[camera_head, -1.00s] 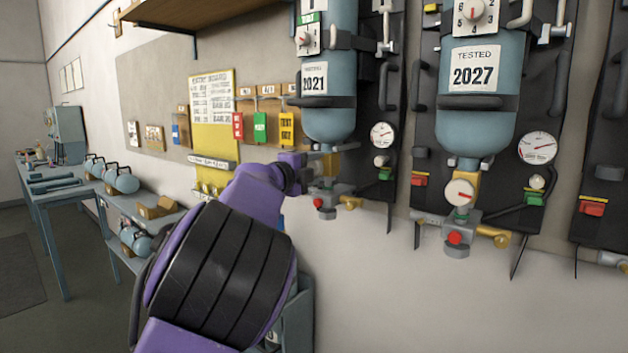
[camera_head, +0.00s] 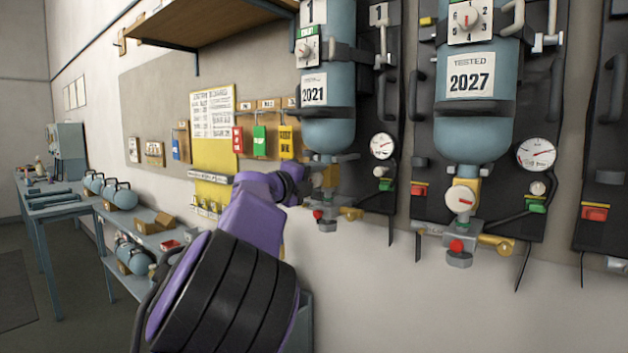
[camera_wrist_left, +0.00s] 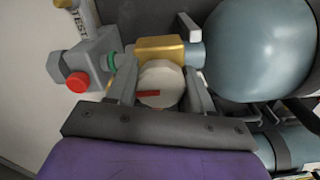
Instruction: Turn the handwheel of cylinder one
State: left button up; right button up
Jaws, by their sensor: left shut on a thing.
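Cylinder one (camera_head: 328,130) is a blue bottle marked 1 with a 2021 label, strapped to a dark wall panel in the head view. It also shows in the left wrist view (camera_wrist_left: 255,50). Its handwheel (camera_wrist_left: 160,82), a pale round knob with a red mark, sits against the brass valve body (camera_wrist_left: 158,48). My left gripper (camera_head: 316,182) is at the valve under the cylinder and mostly hides the handwheel in the head view. In the left wrist view the left gripper (camera_wrist_left: 161,90) has one finger on each side of the handwheel and is shut on it. My right gripper is out of view.
A second cylinder (camera_head: 472,125), labelled 2027, hangs to the right with its pale handwheel (camera_head: 460,199) visible. A gauge (camera_head: 382,146) and a red-knobbed fitting (camera_head: 324,215) are close to my left gripper. A shelf with spare bottles (camera_head: 122,198) stands at left.

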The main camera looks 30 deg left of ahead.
pick_arm(q)
jog(key=o, duration=1)
jog(key=shift+f, duration=0.15)
jog(key=shift+o, duration=0.2)
jog(key=shift+s, duration=0.35)
jog(key=s+b, duration=0.3)
jog(key=s, duration=0.6)
jog(key=shift+s+a, duration=0.35)
jog(key=shift+s, duration=0.05)
